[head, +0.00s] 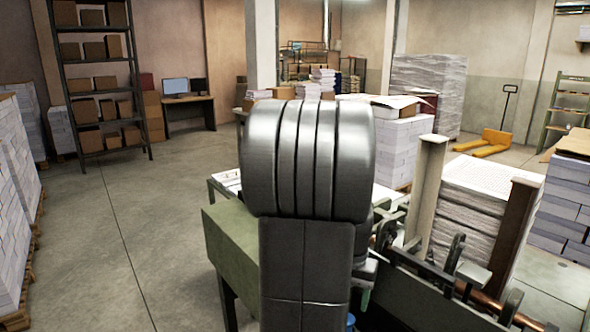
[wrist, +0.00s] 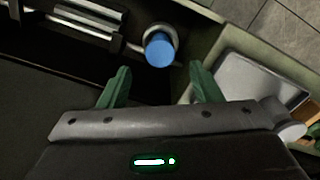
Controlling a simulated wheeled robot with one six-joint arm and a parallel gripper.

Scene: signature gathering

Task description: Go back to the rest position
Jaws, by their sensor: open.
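My gripper (wrist: 160,88) shows in the wrist view with its two green fingers spread apart. It is open, and nothing is between the fingers. A round blue-topped knob or cap (wrist: 160,50) on a metal collar lies beyond the fingertips, on the dark machine. In the head view my own arm fills the middle and hides most of the gripper and the area under it.
A green machine (head: 232,245) with rails stands in front of me. A stack of printed sheets (head: 470,215) sits at its right between uprights. A metal tray (wrist: 255,90) lies at right in the wrist view. The floor at left (head: 110,240) is clear. A shelf rack (head: 98,75) stands behind.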

